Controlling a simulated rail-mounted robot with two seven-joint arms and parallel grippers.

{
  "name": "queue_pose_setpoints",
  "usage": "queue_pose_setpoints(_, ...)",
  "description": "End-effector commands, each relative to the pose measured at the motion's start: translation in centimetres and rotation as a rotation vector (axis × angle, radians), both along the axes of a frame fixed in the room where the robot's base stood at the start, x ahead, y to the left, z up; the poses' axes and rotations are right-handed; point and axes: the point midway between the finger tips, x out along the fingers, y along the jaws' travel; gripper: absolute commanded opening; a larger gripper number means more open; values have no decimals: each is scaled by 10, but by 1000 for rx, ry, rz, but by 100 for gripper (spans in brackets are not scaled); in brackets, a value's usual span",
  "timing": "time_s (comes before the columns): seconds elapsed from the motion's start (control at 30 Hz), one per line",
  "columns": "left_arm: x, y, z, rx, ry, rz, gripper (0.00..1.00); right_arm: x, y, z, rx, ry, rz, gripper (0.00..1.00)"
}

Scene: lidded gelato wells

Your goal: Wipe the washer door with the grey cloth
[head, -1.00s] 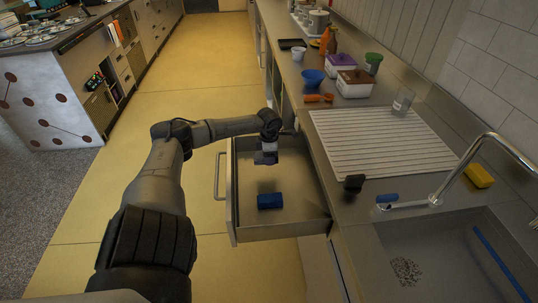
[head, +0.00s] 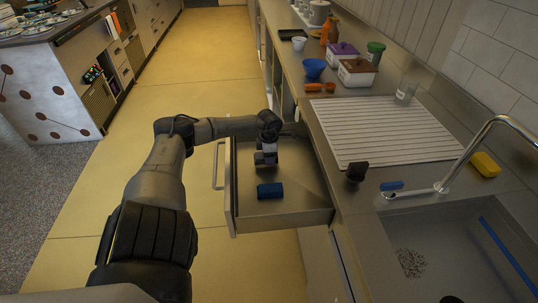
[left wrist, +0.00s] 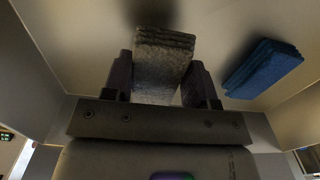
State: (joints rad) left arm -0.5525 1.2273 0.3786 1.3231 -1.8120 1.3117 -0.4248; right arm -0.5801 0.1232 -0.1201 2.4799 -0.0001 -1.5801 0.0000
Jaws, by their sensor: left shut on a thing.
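The grey cloth (left wrist: 162,62) is a folded, layered pad between the two dark fingers of my left gripper (left wrist: 160,82) in the left wrist view. My left gripper is shut on it. In the head view my left gripper (head: 266,160) points down inside the open drawer (head: 285,216), and the cloth is hard to make out there. A blue folded cloth (head: 270,190) lies on the drawer floor close to the gripper; it also shows at the right in the left wrist view (left wrist: 262,68). I cannot make out the washer door. My right gripper is not in view.
The drawer walls surround my left gripper. The counter on the right holds a ribbed drainboard (head: 380,130), a sink with a tap (head: 470,150), a yellow sponge (head: 485,164), tubs and cups. The yellow floor (head: 190,100) left of the drawer is clear.

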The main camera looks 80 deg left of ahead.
Motion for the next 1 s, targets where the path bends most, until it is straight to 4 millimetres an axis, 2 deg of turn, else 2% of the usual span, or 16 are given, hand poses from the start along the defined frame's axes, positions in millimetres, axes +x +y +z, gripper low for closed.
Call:
queue_pose_setpoints(0.43,0,0,-28,0,0,0,34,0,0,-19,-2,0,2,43)
queue_pose_setpoints(0.47,0,0,-26,0,0,0,54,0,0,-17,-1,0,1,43)
queue_pose_setpoints(0.73,0,0,-25,0,0,0,80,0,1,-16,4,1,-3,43)
queue_pose_setpoints(1.0,0,0,-25,0,0,0,82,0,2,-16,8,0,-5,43)
